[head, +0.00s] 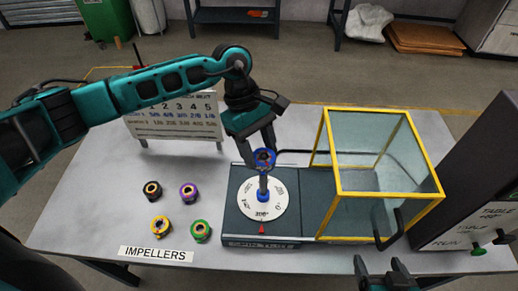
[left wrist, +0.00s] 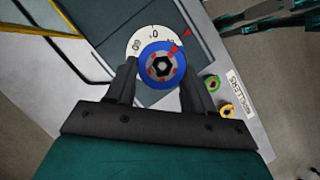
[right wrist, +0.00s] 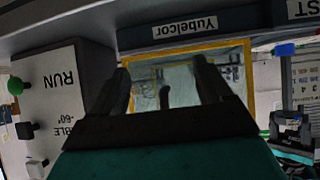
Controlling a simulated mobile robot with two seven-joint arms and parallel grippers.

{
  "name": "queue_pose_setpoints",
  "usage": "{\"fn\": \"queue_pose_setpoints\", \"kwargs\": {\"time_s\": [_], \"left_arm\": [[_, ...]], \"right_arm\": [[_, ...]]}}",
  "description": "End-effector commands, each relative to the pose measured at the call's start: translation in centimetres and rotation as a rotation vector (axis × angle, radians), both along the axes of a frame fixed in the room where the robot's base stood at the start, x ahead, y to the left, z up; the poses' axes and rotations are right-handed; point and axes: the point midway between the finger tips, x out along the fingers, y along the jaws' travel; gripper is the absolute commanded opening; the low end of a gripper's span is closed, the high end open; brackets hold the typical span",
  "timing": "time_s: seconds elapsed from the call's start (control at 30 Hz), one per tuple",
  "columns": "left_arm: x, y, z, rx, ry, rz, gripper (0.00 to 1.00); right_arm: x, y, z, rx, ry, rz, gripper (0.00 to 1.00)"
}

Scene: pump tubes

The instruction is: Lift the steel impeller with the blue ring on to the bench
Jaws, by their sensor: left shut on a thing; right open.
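My left gripper (head: 262,154) is shut on the blue-ringed impeller (head: 265,160), above the white dial (head: 247,206) of the dark machine. In the left wrist view the impeller (left wrist: 162,66) sits between the fingers, with a blue ring, a grey face with red marks and a dark central hole. In the head view a blue-topped post (head: 263,190) stands on the dial below it; I cannot tell whether the impeller is clear of the post. My right gripper (head: 385,270) is open and empty near the bench's (head: 85,215) front edge; its fingers also show in the right wrist view (right wrist: 163,75).
A yellow-framed clear guard (head: 333,150) stands right of the dial. A chart board (head: 175,117) stands behind. A control box (head: 480,185) is at far right.

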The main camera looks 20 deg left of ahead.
Motion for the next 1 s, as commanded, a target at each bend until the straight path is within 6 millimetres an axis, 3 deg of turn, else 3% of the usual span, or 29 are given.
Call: {"fn": "queue_pose_setpoints", "kwargs": {"time_s": [0.53, 1.0], "left_arm": [[0.0, 0.0, 3.0, -0.002, -0.002, -0.001, 0.09], [0.0, 0.0, 5.2, -0.002, -0.001, -0.001, 0.09]], "right_arm": [[0.0, 0.0, 1.6, 0.0, -0.001, 0.0, 0.79], [0.0, 0.0, 1.6, 0.0, -0.002, -0.001, 0.79]]}}
